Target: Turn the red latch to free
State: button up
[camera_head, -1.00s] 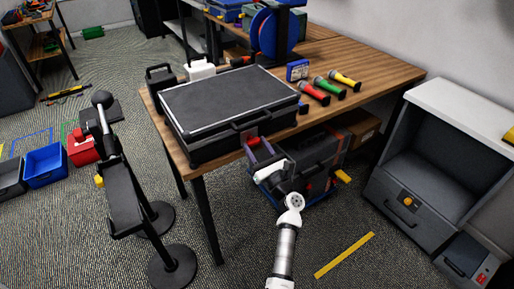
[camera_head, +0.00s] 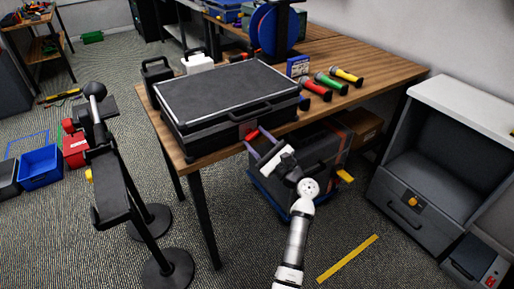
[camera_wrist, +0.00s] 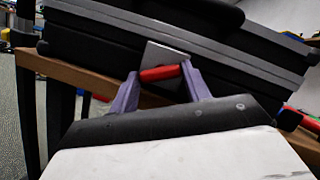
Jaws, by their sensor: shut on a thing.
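The red latch (camera_wrist: 160,73) is a short bar on a light metal plate (camera_wrist: 168,54) on the front of the black case. In the wrist view it lies nearly level, its right end slightly higher. My gripper (camera_wrist: 160,80) has its two purple fingers at either end of the latch and is shut on it. In the head view my gripper (camera_head: 264,144) reaches up to the case front from below, and the latch (camera_head: 252,134) shows small at the fingertips. The black case (camera_head: 230,93) lies closed on the wooden table, its handle facing the front.
Red, green and yellow-handled tools (camera_head: 332,83) lie on the table (camera_head: 385,70) right of the case. A dark box (camera_head: 320,150) stands under the table beside my arm. A grey cabinet (camera_head: 440,150) stands at right, a black stand (camera_head: 125,190) at left.

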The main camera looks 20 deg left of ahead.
jog(key=n+g+b, duration=0.1)
jog(key=n, duration=0.2)
jog(key=n+g+b, duration=0.2)
jog(key=n, duration=0.2)
jog(key=shift+w+d+h, duration=0.1)
jog(key=shift+d+h, duration=0.05)
jog(key=shift+h, duration=0.15)
jog(key=n, duration=0.2)
jog(key=n+g+h+b, duration=0.1)
jog(key=n, duration=0.1)
jog(key=n+g, duration=0.1)
jog(key=n, duration=0.1)
jog(key=shift+r+n+h+b, duration=0.3)
jog(key=o, duration=1)
jog(key=b+v, duration=0.1)
jog(key=v, duration=1.2)
jog(key=shift+d, duration=0.35)
jog(key=shift+r, duration=0.1)
